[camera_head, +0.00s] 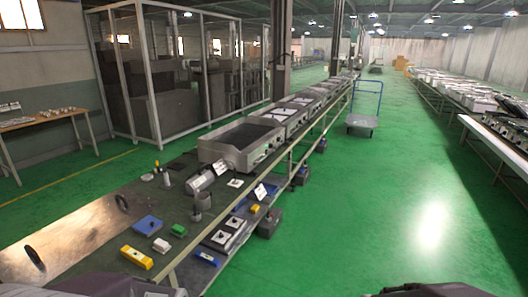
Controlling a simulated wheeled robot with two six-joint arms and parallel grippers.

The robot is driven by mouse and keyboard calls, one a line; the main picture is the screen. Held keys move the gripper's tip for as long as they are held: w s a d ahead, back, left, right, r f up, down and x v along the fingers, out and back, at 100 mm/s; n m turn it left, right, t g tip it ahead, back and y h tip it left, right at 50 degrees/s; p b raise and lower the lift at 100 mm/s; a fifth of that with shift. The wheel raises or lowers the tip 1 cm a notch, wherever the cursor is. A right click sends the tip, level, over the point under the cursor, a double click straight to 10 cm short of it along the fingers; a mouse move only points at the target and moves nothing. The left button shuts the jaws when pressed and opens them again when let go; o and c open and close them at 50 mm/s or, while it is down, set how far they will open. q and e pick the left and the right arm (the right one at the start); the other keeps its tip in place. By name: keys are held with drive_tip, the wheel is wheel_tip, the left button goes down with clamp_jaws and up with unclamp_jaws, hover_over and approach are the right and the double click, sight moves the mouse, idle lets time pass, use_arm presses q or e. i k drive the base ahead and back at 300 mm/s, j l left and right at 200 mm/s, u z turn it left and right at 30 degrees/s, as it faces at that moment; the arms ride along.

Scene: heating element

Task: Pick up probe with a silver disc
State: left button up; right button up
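A probe with a silver disc cannot be made out for certain at this size. Small upright pieces stand on the workbench (85,215), among them a thin-stemmed piece (158,168) near the back and a dark piece (196,216) near the middle. Two dark oval pieces are at the left, one farther back (122,202) and one near the front (35,258). Dark parts that look like my arms show at the bottom edge, left and right of centre. Neither gripper's fingers are visible.
A blue block (148,224), a yellow block (136,257), a pale block (161,245) and a green block (178,230) lie on the bench. A large metal appliance (240,145) stands behind them. Open green floor (380,210) lies to the right, with a cart (362,120) farther off.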

sight(236, 182)
drive_tip(key=i+j+z, duration=0.1)
drive_tip(key=i+z, duration=0.15)
drive_tip(key=i, duration=1.45)
drive_tip(key=i+u, duration=0.35)
drive_tip(key=u, duration=0.15)
drive_tip(key=i+l+u, duration=0.1)
drive_tip(key=i+u, duration=0.35)
drive_tip(key=i+l+u, duration=0.2)
drive_tip(key=u, duration=0.3)
drive_tip(key=i+l+u, duration=0.85)
drive_tip(key=l, duration=0.25)
